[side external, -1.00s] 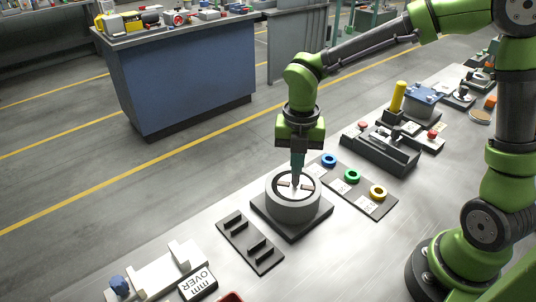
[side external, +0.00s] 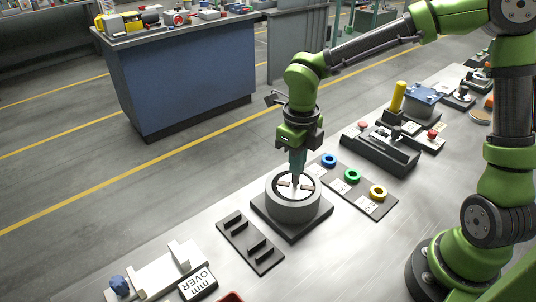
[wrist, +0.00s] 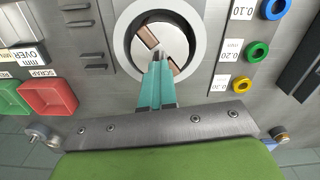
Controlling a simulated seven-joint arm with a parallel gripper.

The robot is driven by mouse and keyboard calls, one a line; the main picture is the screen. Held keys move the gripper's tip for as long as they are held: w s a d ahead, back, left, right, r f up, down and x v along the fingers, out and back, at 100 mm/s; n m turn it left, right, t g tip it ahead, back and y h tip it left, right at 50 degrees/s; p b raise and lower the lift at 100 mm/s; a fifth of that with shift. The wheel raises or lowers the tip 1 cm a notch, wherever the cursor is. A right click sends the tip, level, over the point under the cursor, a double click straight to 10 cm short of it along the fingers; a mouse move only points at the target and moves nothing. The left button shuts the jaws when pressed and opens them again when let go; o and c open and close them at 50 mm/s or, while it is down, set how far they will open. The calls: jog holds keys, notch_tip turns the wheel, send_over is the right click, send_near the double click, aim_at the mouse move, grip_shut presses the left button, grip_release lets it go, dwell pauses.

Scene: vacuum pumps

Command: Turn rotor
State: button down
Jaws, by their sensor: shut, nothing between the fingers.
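The pump housing (side external: 293,207) is a round grey cylinder with an open top on a dark square base. It also shows in the wrist view as a pale ring (wrist: 194,62). Inside it sits the rotor (wrist: 158,45), a metal disc with brown vanes (wrist: 147,37) set in slots along a slanted line. My gripper (side external: 296,181) points straight down into the housing. Its teal fingers are closed together, and in the wrist view their tips (wrist: 158,60) are at the rotor's middle, hiding part of it. Whether the tips touch the rotor is hard to tell.
A dark slotted rack (side external: 250,243) stands left of the housing. Blue, green (side external: 352,175) and yellow rings lie on a labelled plate to the right. Red (wrist: 47,96) and green bins and a white fixture (side external: 160,272) are further left. A dark vise-like fixture (side external: 380,150) stands behind the rings.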

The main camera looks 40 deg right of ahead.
jog(key=c, duration=1.4)
grip_release()
jog(key=shift+r, duration=0.15)
jog(key=shift+r, duration=0.85)
jog(key=shift+r, duration=3)
